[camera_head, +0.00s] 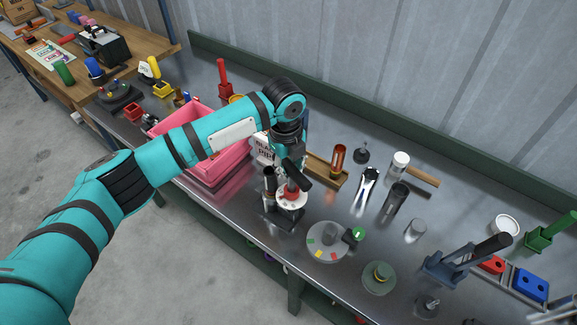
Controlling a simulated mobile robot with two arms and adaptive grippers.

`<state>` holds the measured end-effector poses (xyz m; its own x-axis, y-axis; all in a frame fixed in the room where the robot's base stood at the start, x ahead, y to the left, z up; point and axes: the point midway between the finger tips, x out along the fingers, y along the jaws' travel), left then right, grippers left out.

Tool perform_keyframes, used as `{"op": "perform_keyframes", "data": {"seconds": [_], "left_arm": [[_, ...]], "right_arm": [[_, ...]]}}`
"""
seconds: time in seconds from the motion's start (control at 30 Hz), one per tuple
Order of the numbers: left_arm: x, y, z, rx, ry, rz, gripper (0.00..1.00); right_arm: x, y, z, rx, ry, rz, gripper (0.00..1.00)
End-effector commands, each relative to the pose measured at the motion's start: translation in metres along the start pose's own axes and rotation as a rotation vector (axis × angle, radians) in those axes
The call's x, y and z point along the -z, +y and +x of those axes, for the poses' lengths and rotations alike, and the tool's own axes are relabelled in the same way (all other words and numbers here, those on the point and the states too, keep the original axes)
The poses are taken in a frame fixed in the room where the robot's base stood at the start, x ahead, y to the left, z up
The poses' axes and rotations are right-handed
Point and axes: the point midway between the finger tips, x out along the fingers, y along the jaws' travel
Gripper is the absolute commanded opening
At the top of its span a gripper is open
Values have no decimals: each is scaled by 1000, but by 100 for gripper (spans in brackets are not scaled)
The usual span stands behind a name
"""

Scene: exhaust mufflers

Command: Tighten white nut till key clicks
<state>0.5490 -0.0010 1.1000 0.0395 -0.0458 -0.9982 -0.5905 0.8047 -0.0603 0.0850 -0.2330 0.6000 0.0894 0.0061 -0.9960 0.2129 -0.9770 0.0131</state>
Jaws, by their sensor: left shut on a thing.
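My left arm reaches in from the left, and its gripper (290,179) points down over a dark fixture (284,217) near the front edge of the metal bench. The gripper is shut on a small red piece (292,190), which looks like the top of a key; the fingers partly hide it. Right below is a white round part (293,201), seemingly the white nut, on top of the fixture. Whether the key is seated in it is hard to tell. My right gripper is not in view.
A pink bin (204,165) stands behind my forearm. A grey disc with coloured patches (327,241) lies right of the fixture, with a green round part (379,277) beyond. A wooden tray (327,170), pliers-like tool (367,190) and dark cylinder (396,198) stand farther back.

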Motion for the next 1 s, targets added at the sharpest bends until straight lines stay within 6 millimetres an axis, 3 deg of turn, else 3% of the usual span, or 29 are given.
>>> {"op": "perform_keyframes", "data": {"seconds": [0.17, 0.4, 0.67, 1.0], "left_arm": [[0, -1, -1, 2, 0, 10, 0], [0, -3, -1, 2, 11, 190, 0], [0, -3, -1, 3, 11, 201, 0], [0, -5, 0, 4, 24, 401, 0]], "right_arm": [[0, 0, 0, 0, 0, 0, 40], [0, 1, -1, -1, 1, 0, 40], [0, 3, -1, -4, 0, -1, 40], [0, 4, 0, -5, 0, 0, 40]]}}
